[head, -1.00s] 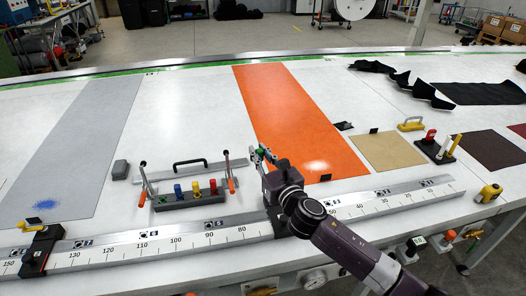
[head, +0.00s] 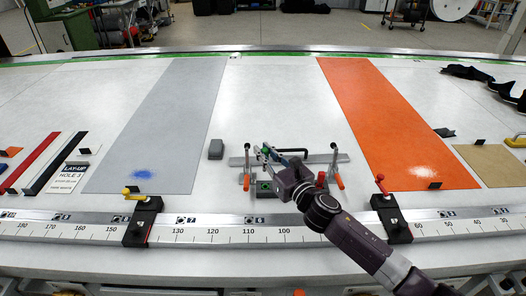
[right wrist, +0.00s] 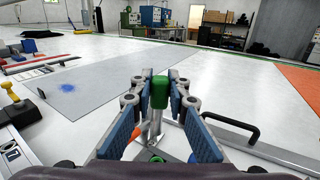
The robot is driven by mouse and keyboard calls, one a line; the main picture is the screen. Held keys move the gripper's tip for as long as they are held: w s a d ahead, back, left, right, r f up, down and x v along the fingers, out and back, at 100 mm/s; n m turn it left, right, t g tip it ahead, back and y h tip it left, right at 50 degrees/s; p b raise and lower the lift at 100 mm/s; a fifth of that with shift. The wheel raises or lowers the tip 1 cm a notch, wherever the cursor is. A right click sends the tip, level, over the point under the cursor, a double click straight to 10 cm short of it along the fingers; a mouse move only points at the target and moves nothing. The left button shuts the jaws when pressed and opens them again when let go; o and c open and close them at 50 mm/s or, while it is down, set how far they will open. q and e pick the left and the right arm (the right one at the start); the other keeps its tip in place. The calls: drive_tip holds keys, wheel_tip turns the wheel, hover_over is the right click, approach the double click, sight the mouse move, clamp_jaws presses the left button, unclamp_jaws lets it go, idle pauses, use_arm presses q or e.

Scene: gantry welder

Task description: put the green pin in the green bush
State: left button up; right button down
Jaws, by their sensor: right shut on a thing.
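The green pin (head: 267,153) is held in my right gripper (head: 270,150), above the left end of the fixture. In the right wrist view, the green pin (right wrist: 159,92) stands roughly upright between the tips of my right gripper (right wrist: 160,90). The green bush (head: 264,186) shows at the fixture's left end, below the pin and apart from it. A green patch, apparently the bush (right wrist: 157,160), shows low between the fingers. My arm hides most of the fixture's other positions. My left gripper is not in view.
Toggle clamps with orange handles (head: 252,180) (head: 340,182) flank the fixture. A black bar handle (head: 286,151) lies behind it. A grey block (head: 216,149) sits to the left. The ruler rail (head: 210,235) with black stops (head: 143,221) runs in front.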

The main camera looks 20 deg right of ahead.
drive_tip(key=shift+d+f, duration=0.1)
drive_tip(key=shift+f, duration=0.15)
wheel_tip(320, 180, down, 4)
drive_tip(key=b, duration=0.4)
drive_tip(key=shift+f+b, duration=0.6)
drive_tip(key=shift+f+b, duration=1.75)
drive_tip(key=shift+f, duration=0.25)
